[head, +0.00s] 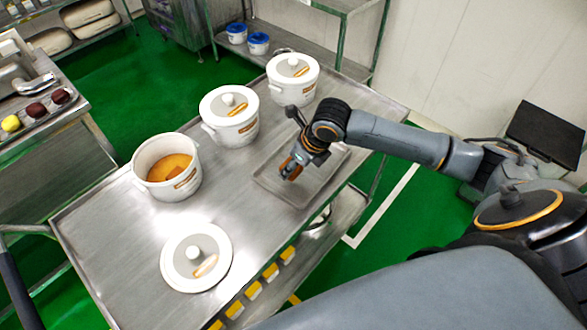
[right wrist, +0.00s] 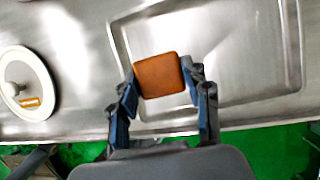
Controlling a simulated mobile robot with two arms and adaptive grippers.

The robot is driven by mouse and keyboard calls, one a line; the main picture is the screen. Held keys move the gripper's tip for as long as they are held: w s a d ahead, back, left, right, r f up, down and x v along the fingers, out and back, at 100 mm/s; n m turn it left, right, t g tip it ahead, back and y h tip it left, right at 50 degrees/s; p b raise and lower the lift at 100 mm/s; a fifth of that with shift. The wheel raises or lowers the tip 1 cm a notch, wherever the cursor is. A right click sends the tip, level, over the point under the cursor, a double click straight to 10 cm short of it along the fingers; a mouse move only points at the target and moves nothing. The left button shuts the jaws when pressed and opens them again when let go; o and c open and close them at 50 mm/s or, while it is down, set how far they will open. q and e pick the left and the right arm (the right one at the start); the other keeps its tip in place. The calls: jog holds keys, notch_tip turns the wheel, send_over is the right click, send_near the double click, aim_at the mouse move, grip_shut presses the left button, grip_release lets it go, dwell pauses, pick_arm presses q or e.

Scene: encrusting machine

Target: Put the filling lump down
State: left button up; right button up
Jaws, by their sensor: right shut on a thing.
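The filling lump (right wrist: 158,75) is an orange-brown block with rounded edges in the right wrist view. My right gripper (head: 291,168) is shut on it, with a finger on either side of the block (right wrist: 162,85). The gripper and lump are over the shallow metal tray (head: 322,180) on the steel table. The tray also shows in the right wrist view (right wrist: 245,75), and the lump covers part of its near left area. I cannot tell the exact gap between lump and tray. My left gripper is not in view.
An open white pot (head: 150,192) with orange filling stands on the steel table (head: 120,260). Its loose lid (head: 190,262) lies nearer. Two lidded pots (head: 228,128) (head: 292,90) stand farther back. A side counter (head: 50,125) holds small colored lumps.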

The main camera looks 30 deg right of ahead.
aim_at(294, 172)
jog(key=shift+w+d+f, duration=0.1)
jog(key=shift+w+f, duration=0.1)
jog(key=shift+f, duration=0.05)
notch_tip(294, 172, down, 3)
jog(key=shift+w+d+r+p, duration=0.1)
jog(key=shift+w+p, duration=0.05)
jog(key=shift+p, duration=0.55)
jog(key=shift+f, duration=0.35)
jog(key=o, duration=1.2)
jog(key=shift+c, duration=0.2)
jog(key=b+v, duration=0.1)
jog(key=v, duration=1.1)
